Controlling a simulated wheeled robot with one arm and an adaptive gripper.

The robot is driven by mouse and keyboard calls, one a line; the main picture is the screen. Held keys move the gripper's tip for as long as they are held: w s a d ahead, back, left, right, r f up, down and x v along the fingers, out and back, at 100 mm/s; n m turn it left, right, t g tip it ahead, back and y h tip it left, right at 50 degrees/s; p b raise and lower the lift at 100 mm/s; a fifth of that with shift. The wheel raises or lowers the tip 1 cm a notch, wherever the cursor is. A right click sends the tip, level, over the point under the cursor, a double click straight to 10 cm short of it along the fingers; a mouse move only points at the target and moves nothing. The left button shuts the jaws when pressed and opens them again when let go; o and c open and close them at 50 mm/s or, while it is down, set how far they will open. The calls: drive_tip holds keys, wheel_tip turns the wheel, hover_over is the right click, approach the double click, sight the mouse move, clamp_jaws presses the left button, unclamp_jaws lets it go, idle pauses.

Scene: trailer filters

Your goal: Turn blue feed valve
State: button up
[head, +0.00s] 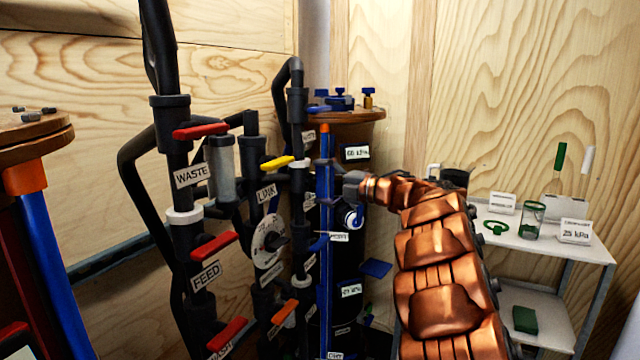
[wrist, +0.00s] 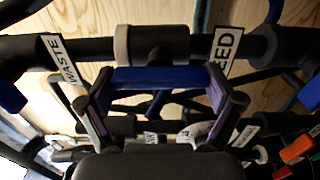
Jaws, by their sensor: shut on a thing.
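In the head view my gripper (head: 350,203) is beside the blue-marked pipework, at the end of my copper arm. The handle it holds cannot be told apart there.
More blue handles (wrist: 10,92) show at the wrist view's edges. A white cart (head: 590,248) with small items stands at right.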

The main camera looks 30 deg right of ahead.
drive_tip(key=o, duration=0.8)
drive_tip(key=v, duration=1.2)
